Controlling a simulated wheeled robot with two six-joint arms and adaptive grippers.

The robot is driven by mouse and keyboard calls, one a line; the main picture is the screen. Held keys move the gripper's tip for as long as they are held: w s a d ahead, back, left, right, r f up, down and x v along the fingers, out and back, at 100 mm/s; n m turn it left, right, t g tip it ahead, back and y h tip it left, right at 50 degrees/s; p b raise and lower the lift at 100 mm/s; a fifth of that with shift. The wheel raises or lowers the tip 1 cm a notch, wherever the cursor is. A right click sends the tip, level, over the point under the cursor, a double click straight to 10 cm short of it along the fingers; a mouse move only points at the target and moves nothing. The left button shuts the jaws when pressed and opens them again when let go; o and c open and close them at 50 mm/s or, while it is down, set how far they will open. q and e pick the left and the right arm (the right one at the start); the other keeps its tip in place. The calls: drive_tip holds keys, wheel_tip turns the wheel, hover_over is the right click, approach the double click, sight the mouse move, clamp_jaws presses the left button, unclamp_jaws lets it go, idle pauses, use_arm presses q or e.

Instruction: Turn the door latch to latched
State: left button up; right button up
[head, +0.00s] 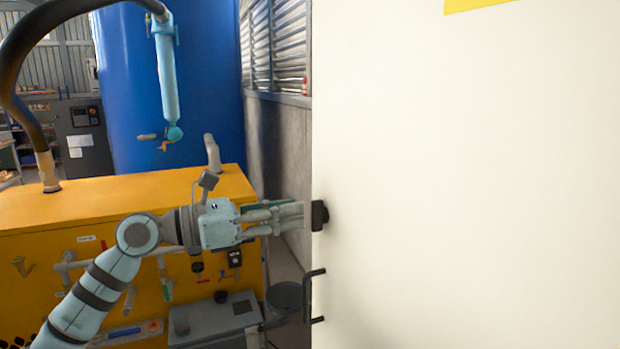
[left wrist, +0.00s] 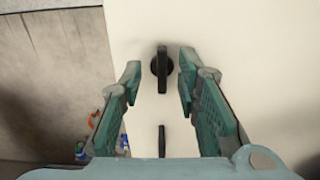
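The black door latch (head: 319,215) sits on the left edge of the large white door (head: 470,180) in the head view. In the left wrist view the latch (left wrist: 161,67) is a black knob with its bar upright. My left gripper (head: 298,214) points at the latch from the left. In the left wrist view my left gripper (left wrist: 159,80) is open, with the latch seen between and beyond its fingertips. I cannot tell whether the fingers touch it. My right gripper is not in view.
A black door handle (head: 314,296) is below the latch and also shows in the left wrist view (left wrist: 161,140). A yellow machine (head: 120,200) stands at the left, with a blue tank (head: 205,90) behind it. A grey wall (head: 275,140) stands behind the door edge.

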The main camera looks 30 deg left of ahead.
sight(311, 207)
use_arm(q)
drive_tip(key=x, duration=0.1)
drive_tip(key=p+x, duration=0.1)
drive_tip(key=x, duration=0.1)
drive_tip(key=shift+w+d+r, duration=0.1)
drive_tip(key=shift+d+r, duration=0.1)
drive_tip(key=shift+d, duration=0.15)
drive_tip(key=shift+w+d+f, duration=0.25)
drive_tip(key=shift+w, duration=0.15)
drive_tip(key=shift+s+a, duration=0.15)
clamp_jaws()
